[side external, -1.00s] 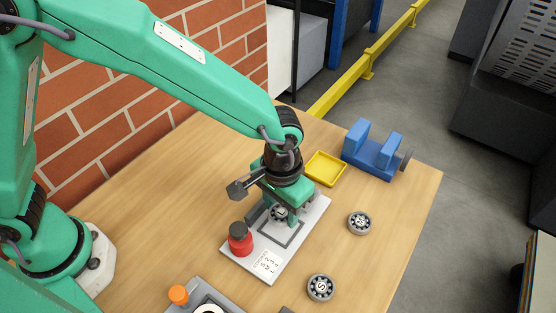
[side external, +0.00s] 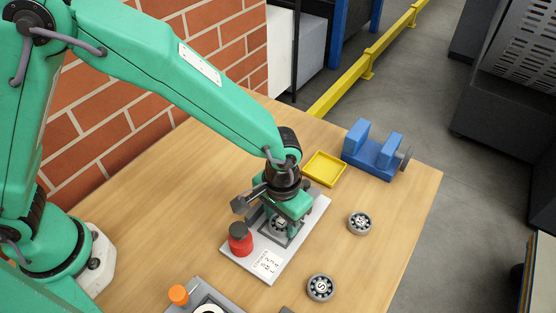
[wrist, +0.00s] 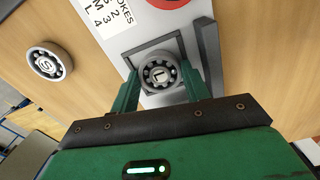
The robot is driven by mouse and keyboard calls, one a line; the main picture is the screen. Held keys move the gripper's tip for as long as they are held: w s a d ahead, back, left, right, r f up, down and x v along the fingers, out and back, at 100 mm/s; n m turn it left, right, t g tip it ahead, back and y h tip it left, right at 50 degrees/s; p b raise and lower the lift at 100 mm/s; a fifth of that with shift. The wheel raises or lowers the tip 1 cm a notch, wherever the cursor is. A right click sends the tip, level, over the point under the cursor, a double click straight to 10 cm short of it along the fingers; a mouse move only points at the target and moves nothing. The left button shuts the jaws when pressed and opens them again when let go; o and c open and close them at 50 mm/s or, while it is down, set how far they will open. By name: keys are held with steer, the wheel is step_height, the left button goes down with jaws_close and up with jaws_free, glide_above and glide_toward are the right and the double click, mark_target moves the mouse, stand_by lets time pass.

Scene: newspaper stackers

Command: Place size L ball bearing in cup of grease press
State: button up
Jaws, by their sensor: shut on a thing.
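The bearing marked L (wrist: 162,75) is a grey ring with dark balls. My gripper (wrist: 161,88) is shut on it, with one green finger on each side. In the side external view my gripper (side external: 282,222) points down over the dark-edged square on the grease press. The grease press (side external: 313,223) is a light grey plate with a red part with a dark top (side external: 240,240) and a strokes label (side external: 268,263). The bearing is over or within that square; its exact height and any cup under it are hidden.
The bearing marked M (side external: 359,222) and the bearing marked S (side external: 320,287) lie on the wooden table to the right. A yellow tray (side external: 325,168) and a blue vise-like fixture (side external: 375,152) stand behind. A grey device with an orange knob (side external: 178,294) is at the front.

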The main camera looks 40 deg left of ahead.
mark_target(280, 222)
steer(key=shift+f, duration=0.1)
steer(key=o, duration=1.1)
steer(key=shift+c, duration=0.2)
step_height(280, 222, up, 12)
steer(key=shift+a+r, duration=0.1)
steer(key=shift+r, duration=0.1)
